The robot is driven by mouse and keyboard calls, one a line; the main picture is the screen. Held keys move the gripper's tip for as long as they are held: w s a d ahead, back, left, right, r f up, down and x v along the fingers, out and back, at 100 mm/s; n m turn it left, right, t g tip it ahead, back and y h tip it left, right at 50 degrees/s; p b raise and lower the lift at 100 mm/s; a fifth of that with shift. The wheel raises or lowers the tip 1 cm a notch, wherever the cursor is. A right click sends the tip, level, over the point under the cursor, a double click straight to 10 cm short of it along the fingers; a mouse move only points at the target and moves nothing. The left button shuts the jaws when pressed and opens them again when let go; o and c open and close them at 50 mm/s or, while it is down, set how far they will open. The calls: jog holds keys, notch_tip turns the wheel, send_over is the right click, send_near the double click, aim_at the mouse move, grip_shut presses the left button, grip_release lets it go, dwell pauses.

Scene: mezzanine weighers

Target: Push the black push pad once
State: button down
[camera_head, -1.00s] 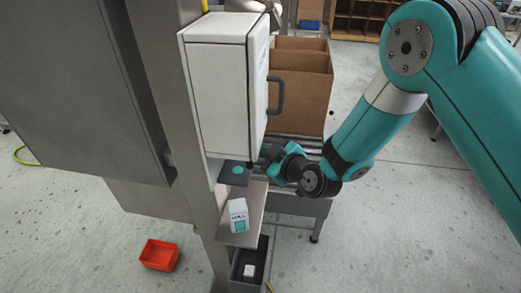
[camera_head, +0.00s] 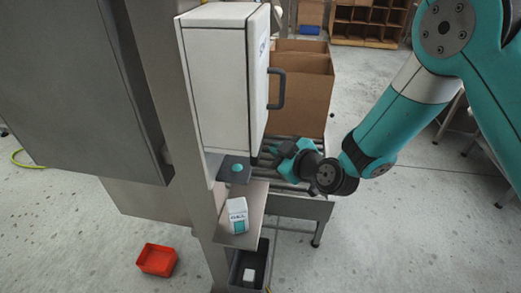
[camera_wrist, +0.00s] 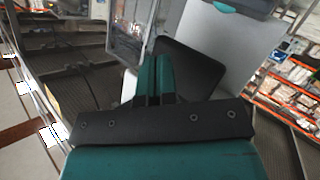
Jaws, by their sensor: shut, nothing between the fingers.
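A black square pad with rounded corners (camera_wrist: 196,72) shows in the wrist view, beside a light grey panel, just beyond and to the right of my fingertips. My gripper (camera_wrist: 156,62) is shut and empty, its teal fingers together and partly covering the pad's left side. I cannot tell whether they touch it. In the head view my gripper (camera_head: 268,156) is right of the white cabinet's lower edge, and I cannot make out the black pad there. A dark plate with a teal round button (camera_head: 237,168) sits under the cabinet; it also shows at the wrist view's top edge (camera_wrist: 226,8).
The white cabinet (camera_head: 222,90) with a dark handle (camera_head: 277,90) stands close to my gripper. Below are a small shelf (camera_head: 252,208) with a white-and-teal box (camera_head: 238,216) and a dark bin (camera_head: 235,270). Cardboard boxes (camera_head: 300,100) stand behind. A red tray (camera_head: 157,260) lies on the floor.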

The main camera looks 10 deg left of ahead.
jog(key=d+b, duration=0.5)
jog(key=b, duration=0.1)
jog(key=shift+s+b, duration=0.1)
jog(key=shift+b, duration=0.25)
dwell(0.6)
jog(key=s+d+r+m+g+h, duration=0.2)
jog(key=s+d+g, duration=0.1)
jog(key=s, duration=0.6)
jog(key=s+d+r+m+g+h+b, duration=0.1)
jog(key=s+d+r+m+g+h, duration=0.1)
jog(key=s, duration=0.7)
jog(key=s+d+r+m+g+h+b, duration=0.1)
jog(key=s+d+r+m+g+h, duration=0.1)
jog(key=s+d+g, duration=0.3)
jog(key=s+d+r+m, duration=0.1)
jog(key=s+d, duration=0.2)
jog(key=s, duration=0.1)
jog(key=shift+s+r, duration=0.35)
jog(key=shift+r, duration=0.05)
